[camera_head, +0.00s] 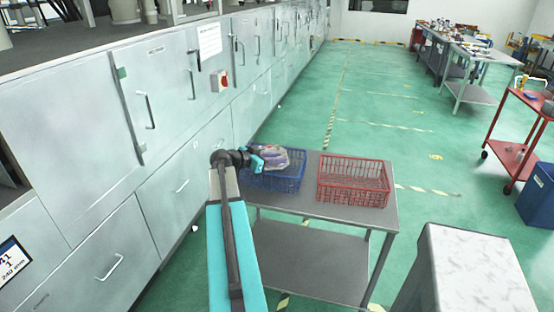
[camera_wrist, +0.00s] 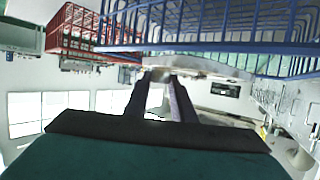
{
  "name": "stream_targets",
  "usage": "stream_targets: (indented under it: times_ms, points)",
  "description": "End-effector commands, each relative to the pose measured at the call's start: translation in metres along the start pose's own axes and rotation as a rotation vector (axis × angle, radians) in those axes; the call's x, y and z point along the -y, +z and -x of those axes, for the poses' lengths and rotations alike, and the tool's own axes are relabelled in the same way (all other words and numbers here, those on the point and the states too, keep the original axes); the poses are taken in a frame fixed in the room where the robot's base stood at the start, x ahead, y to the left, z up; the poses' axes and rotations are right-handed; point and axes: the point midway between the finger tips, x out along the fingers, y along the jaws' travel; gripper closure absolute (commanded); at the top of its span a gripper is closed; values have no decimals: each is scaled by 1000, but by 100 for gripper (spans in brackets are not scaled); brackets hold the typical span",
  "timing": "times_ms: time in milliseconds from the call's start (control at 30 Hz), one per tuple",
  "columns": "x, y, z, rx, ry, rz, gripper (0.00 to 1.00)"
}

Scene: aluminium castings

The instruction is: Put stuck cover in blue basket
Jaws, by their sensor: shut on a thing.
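A blue wire basket (camera_head: 277,184) stands at the left end of a grey table. My gripper (camera_head: 260,157) is over the left side of this basket and is shut on a greyish casting, the cover (camera_head: 276,157). The cover appears at the basket's top, at or just above the rim; I cannot tell whether it touches the basket. In the wrist view the two dark fingers of my gripper (camera_wrist: 160,78) reach to a pale grey edge of the cover (camera_wrist: 200,69). The blue basket (camera_wrist: 215,24) fills the top of that view.
A red wire basket (camera_head: 353,184) stands on the same grey table (camera_head: 310,205), right of the blue one, and looks empty. Grey cabinets (camera_head: 170,110) run along the left. A pale block (camera_head: 465,265) is at the lower right. Green floor (camera_head: 390,110) is open beyond the table.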

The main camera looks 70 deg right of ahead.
Motion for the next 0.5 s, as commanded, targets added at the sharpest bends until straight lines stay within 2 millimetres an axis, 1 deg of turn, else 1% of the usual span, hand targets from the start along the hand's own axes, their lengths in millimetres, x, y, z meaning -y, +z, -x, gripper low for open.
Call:
stream_targets:
  times_ms: [500]
  points:
    - [0,5,-2,-1,0,0,100]
